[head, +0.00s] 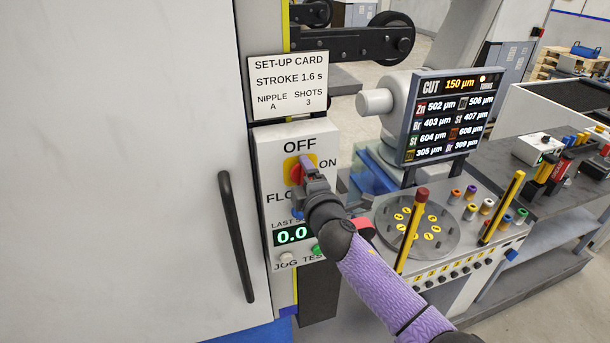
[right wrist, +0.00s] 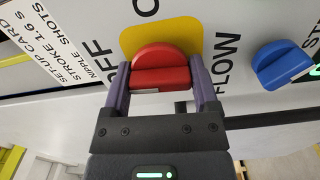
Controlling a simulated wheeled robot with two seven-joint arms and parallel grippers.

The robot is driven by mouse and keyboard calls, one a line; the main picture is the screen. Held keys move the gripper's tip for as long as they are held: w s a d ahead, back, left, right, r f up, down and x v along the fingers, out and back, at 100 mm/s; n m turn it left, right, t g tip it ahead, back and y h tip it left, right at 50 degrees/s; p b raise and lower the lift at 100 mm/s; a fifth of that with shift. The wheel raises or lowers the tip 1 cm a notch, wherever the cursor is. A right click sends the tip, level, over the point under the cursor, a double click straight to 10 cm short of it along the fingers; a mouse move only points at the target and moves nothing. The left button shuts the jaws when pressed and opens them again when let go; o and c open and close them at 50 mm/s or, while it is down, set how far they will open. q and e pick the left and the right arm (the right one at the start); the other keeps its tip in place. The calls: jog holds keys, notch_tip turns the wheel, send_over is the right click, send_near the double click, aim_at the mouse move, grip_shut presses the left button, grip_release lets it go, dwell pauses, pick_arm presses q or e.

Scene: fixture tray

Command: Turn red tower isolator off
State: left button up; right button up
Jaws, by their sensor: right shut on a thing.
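The red isolator knob (head: 296,173) sits on a yellow plate (head: 289,163) on a white control panel (head: 272,150), with OFF printed above it and ON to its right. In the right wrist view, the red knob (right wrist: 160,66) has a raised bar lying across the picture, with a small pale mark on its lower face. My right gripper (right wrist: 158,78) is shut on this bar, one purple-grey finger at each end. In the head view, my right gripper (head: 304,168) hides part of the knob. I cannot tell which label it points to. My left gripper is not in view.
A blue knob (right wrist: 283,64) is beside the FLOW label. Below are a green-digit display (head: 293,235), a white button (head: 287,258) and a green button (head: 318,250). A black door handle (head: 237,235) is at left; a round dial table (head: 418,228) is at right.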

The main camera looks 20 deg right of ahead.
jog(key=shift+f+n, duration=0.1)
jog(key=shift+n, duration=0.4)
jog(key=o, duration=1.1)
jog(key=s, duration=1)
jog(key=shift+d, duration=0.15)
